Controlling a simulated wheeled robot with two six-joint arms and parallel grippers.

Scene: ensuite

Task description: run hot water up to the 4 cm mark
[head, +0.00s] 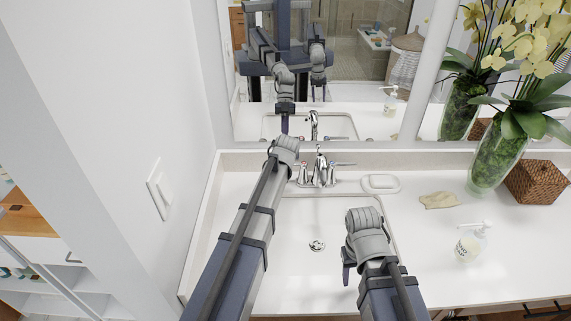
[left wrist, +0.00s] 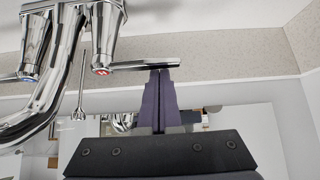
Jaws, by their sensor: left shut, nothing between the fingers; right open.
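The chrome faucet (head: 320,172) stands behind the white sink basin (head: 290,270). In the left wrist view, the hot handle (left wrist: 104,50) carries a red mark, and its lever (left wrist: 140,65) reaches right. My left gripper (left wrist: 160,72) is shut, with its fingertips at the lever's outer end; I cannot tell whether they touch. In the head view its fingers are hidden behind my wrist. The cold handle (left wrist: 32,45) has a blue mark. My right gripper (head: 347,268) is open and empty above the basin's right side. I see no water stream and no 4 cm mark. The drain (head: 317,245) shows.
A soap dish (head: 381,184), a tan cloth (head: 439,200), a soap bottle (head: 470,243), a glass vase of orchids (head: 497,155) and a wicker box (head: 537,178) stand on the counter at right. A wall with a switch (head: 160,188) is close at left. A mirror (head: 350,75) stands behind.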

